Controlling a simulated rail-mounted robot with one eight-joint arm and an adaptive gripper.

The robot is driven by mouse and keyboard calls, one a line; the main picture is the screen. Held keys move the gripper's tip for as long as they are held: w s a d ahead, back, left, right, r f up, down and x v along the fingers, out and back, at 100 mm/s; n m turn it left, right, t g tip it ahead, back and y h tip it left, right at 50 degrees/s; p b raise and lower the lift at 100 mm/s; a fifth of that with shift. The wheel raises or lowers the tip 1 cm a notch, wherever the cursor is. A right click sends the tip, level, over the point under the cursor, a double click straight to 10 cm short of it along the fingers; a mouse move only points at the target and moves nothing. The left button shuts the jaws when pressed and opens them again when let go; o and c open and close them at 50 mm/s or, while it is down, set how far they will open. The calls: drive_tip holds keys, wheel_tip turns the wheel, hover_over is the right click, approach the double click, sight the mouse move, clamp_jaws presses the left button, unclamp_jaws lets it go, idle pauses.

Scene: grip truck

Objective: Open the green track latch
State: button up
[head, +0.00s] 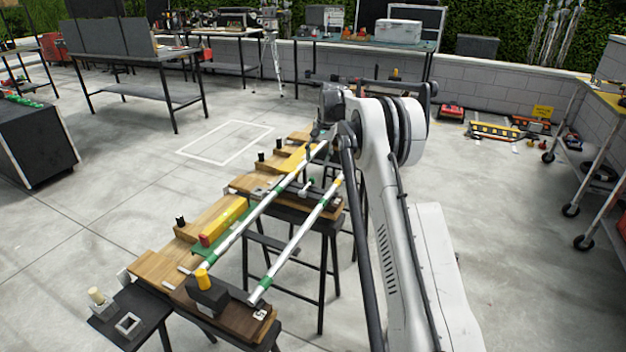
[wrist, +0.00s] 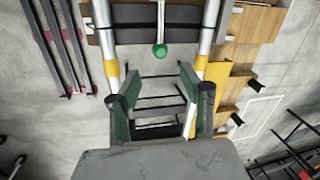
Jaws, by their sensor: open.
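The green track latch shows in the wrist view as a green round knob (wrist: 160,50) on a thin metal rod, between two silver rails. In the head view a small green knob (head: 309,182) shows between the rails at the middle crosspiece. My gripper (wrist: 159,73) is open and empty, with its two green-and-black fingers on either side of the line to the knob. The knob lies just past the fingertips in the picture; I cannot tell the depth gap.
Two silver rails (head: 285,254) with green and yellow bands run over wooden crosspieces on black trestles. A yellow level (head: 224,219) lies beside the left rail.

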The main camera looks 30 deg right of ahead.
drive_tip(key=f, duration=0.3)
drive_tip(key=a+f, duration=0.1)
drive_tip(key=f, duration=0.2)
drive_tip(key=w+f, duration=0.1)
drive_tip(key=f, duration=0.2)
drive_tip(key=shift+w+a+f+b, duration=0.1)
drive_tip(key=shift+a+f+b, duration=0.1)
drive_tip(key=shift+b, duration=0.2)
clamp_jaws()
